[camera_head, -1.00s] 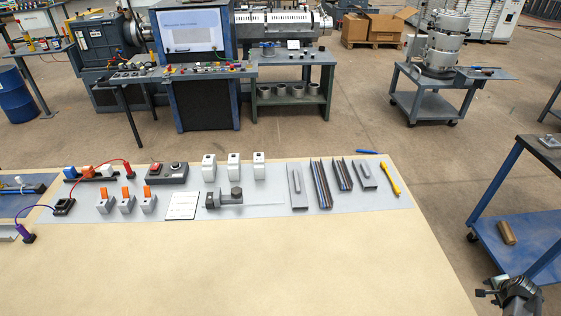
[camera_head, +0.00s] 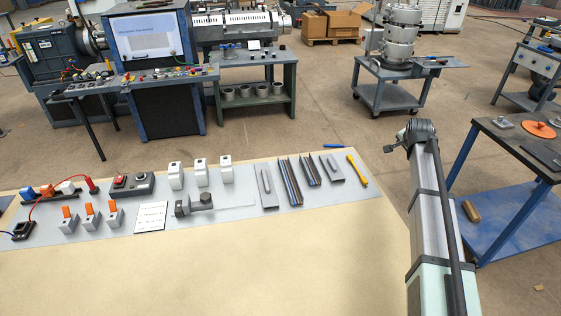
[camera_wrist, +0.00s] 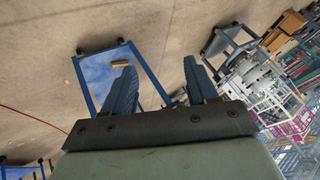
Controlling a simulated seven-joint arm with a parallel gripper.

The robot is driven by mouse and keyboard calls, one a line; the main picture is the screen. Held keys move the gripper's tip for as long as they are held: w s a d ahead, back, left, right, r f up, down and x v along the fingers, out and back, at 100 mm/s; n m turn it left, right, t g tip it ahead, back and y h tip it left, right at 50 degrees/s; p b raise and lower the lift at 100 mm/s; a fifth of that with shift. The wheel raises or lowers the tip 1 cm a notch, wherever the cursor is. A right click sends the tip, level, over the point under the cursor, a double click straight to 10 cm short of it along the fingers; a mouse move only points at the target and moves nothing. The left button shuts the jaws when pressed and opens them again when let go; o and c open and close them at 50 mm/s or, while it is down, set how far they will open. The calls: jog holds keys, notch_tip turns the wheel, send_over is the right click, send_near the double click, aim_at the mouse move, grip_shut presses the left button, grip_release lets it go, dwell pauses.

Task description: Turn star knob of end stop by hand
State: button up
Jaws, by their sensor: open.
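The end stop (camera_head: 184,208) is a small dark grey device lying on the light grey mat of the beige table, left of centre in the head view. A dark knob (camera_head: 206,198), which looks like its star knob, sits at its right side; its shape is too small to make out. My gripper (camera_wrist: 160,84) shows in the wrist view with its two dark blue fingers spread wide and nothing between them. It points toward the floor and a blue-framed table, away from the end stop. In the head view my arm stands raised at the right, well apart from the end stop.
White blocks (camera_head: 199,172), orange-levered clamps (camera_head: 90,216) and a white card (camera_head: 151,218) surround the end stop. Metal profiles (camera_head: 287,182) and a yellow tool (camera_head: 357,170) lie right. The table's front (camera_head: 280,265) is clear. A blue trolley (camera_head: 500,217) stands right.

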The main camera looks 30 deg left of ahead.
jog(key=s+a+r+n, duration=0.1)
jog(key=s+a+r, duration=0.2)
jog(key=a+r, duration=0.35)
jog(key=s+a+r, duration=0.3)
jog(key=a, duration=0.7)
jog(key=n+g+h, duration=0.1)
jog(key=n+g, duration=0.6)
jog(key=n, duration=0.1)
send_over(205, 195)
jog(key=shift+w+d+f, duration=0.1)
jog(key=shift+w+f, duration=0.1)
jog(key=shift+w, duration=0.1)
jog(key=shift+s+f+g+h, duration=0.15)
jog(key=shift+s+g+h, duration=0.15)
jog(key=shift+s, duration=0.1)
jog(key=shift+f, duration=3.85)
jog(key=shift+f, duration=0.1)
jog(key=shift+c, duration=0.2)
jog(key=c, duration=0.8)
